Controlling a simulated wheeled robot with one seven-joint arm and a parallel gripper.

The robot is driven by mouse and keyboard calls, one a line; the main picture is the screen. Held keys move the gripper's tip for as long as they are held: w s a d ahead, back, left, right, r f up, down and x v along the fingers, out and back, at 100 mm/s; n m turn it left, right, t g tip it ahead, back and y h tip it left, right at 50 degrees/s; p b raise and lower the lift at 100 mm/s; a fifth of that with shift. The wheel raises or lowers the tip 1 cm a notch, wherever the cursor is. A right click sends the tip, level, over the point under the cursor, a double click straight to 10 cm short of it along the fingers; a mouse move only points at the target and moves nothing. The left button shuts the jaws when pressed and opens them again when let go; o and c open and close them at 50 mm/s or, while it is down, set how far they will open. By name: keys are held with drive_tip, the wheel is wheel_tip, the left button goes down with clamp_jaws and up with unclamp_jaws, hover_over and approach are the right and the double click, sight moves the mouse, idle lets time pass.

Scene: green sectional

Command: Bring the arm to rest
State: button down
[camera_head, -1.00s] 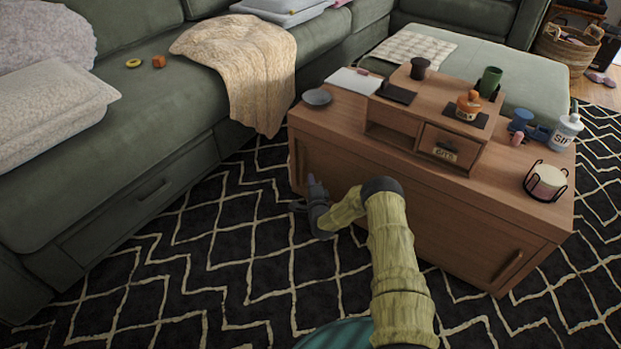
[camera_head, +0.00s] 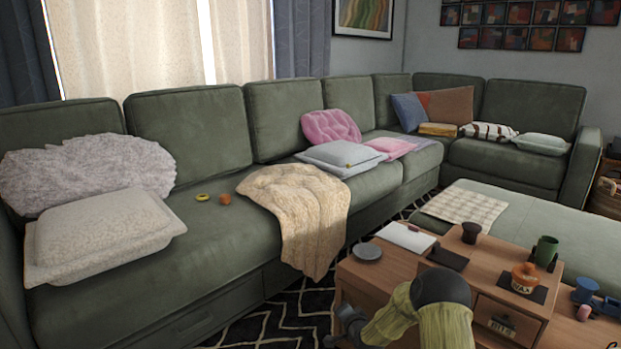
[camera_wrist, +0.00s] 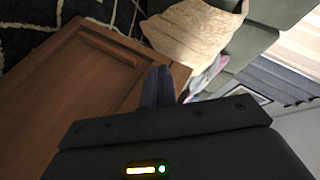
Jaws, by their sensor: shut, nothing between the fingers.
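My gripper (camera_wrist: 160,85) shows in the wrist view with its two dark fingers together and nothing between them. In that view it is in front of the wooden side of the coffee table (camera_wrist: 75,75). In the head view, my gripper (camera_head: 350,322) is at the bottom, in front of the near left part of the coffee table (camera_head: 385,288). My arm, yellow-green with a dark joint, rises at the bottom and hides part of the table.
A green sectional (camera_head: 190,235) runs along the left and back, with a beige blanket (camera_head: 300,210) hanging over its front. A grey dish (camera_head: 367,251), an orange jar (camera_head: 524,278) and a green mug (camera_head: 546,251) stand on the table. Patterned rug (camera_head: 290,318) shows between sofa and table.

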drive_tip(key=s+d+r+n+g+h+p, duration=0.2)
drive_tip(key=s+r+n+g+p, duration=0.35)
drive_tip(key=s+r, duration=1.05)
drive_tip(key=s+d+r+n+g+p, duration=0.15)
drive_tip(key=s+r, duration=0.25)
drive_tip(key=s, duration=0.4)
drive_tip(key=s+d+r+n+g+h+p, duration=0.1)
drive_tip(key=s+r+g, duration=0.1)
drive_tip(key=s+r, duration=0.35)
drive_tip(key=s+d+r+n+g+p, duration=0.1)
drive_tip(key=s+r+p, duration=0.1)
drive_tip(key=s, duration=0.7)
drive_tip(key=w+p+v, duration=0.2)
drive_tip(key=p+v, duration=1)
drive_tip(key=w+r+p+v, duration=0.1)
drive_tip(key=w+p+v, duration=0.2)
drive_tip(key=p+v, duration=0.9)
drive_tip(key=w+r+p+v, duration=0.1)
drive_tip(key=w+p+v, duration=0.2)
drive_tip(key=p+v, duration=1)
drive_tip(key=shift+a+p, duration=0.35)
drive_tip(key=shift+a, duration=0.15)
